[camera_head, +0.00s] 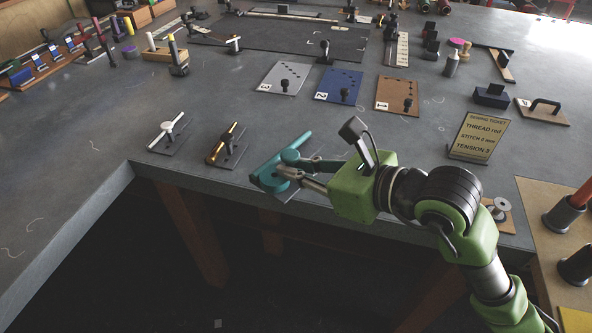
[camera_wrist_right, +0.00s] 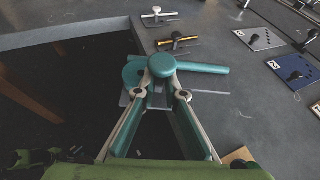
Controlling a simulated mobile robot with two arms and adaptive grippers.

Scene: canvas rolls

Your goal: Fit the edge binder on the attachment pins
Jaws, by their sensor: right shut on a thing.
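A teal tool (camera_head: 272,178) with a round body and a long bar, most likely the edge binder, is at the table's front edge on a grey plate (camera_head: 292,194). It also shows in the right wrist view (camera_wrist_right: 205,69), with a round teal knob (camera_wrist_right: 162,65) on top. My right gripper (camera_head: 285,172) is shut on the teal tool around its knob, and its fingers hide part of it. I cannot tell whether the tool rests on the plate or is lifted. The attachment pins cannot be made out surely. My left gripper is not in view.
A white tool (camera_head: 168,133) and a black-and-brass tool (camera_head: 228,148) lie on plates to the left. A sign (camera_head: 479,138) reads thread red, stitch 6 mm, tension 3. Bare table lies between the boards and the tools.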

